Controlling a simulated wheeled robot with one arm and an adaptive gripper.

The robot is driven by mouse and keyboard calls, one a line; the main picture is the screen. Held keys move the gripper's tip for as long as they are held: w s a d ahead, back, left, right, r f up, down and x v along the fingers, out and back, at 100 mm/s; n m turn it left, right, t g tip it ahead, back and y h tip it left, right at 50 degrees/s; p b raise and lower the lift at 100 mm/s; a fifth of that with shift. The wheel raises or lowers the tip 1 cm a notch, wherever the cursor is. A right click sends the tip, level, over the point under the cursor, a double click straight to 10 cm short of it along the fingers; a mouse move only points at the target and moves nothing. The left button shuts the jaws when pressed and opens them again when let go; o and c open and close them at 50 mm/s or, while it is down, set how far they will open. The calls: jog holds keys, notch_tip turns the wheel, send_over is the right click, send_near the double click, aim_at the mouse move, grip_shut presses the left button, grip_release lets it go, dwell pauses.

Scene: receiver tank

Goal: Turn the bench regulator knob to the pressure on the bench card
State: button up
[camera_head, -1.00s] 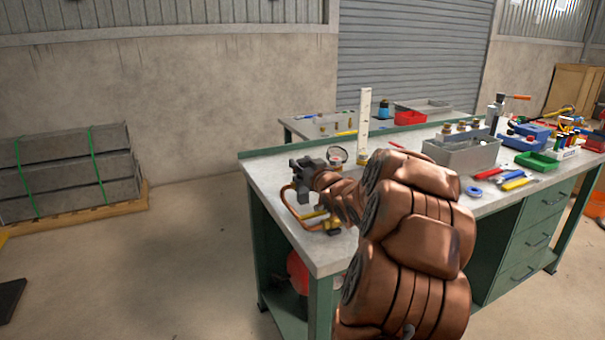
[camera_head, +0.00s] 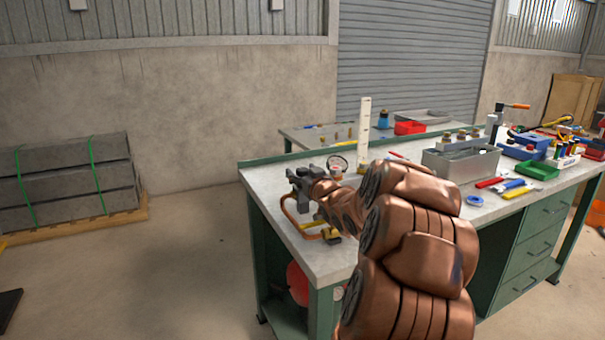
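My gripper (camera_head: 303,182) is above the left end of the green-framed bench (camera_head: 262,168), and my copper-coloured arm reaches to it from the lower right. The fingers are small and dark, and I cannot tell if they are apart or closed, or if they touch anything. A round pressure gauge (camera_head: 337,164) with a pale face stands just behind and right of the gripper; its reading is too small to make out. A copper tube (camera_head: 291,215) and a yellow and dark fitting (camera_head: 331,235) show below the gripper. The regulator knob and the bench card cannot be made out.
A tall white upright strip (camera_head: 365,130) stands behind my arm. A grey metal bin (camera_head: 460,163), a green tray (camera_head: 537,170), a blue tape roll (camera_head: 474,201) and several coloured tools lie to the right. A red round tank (camera_head: 298,284) sits under the bench.

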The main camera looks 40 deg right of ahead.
aim_at(302, 169)
jog(key=shift+r, duration=0.1)
notch_tip(302, 169, up, 10)
jog(key=shift+f, duration=0.1)
dwell(0.5)
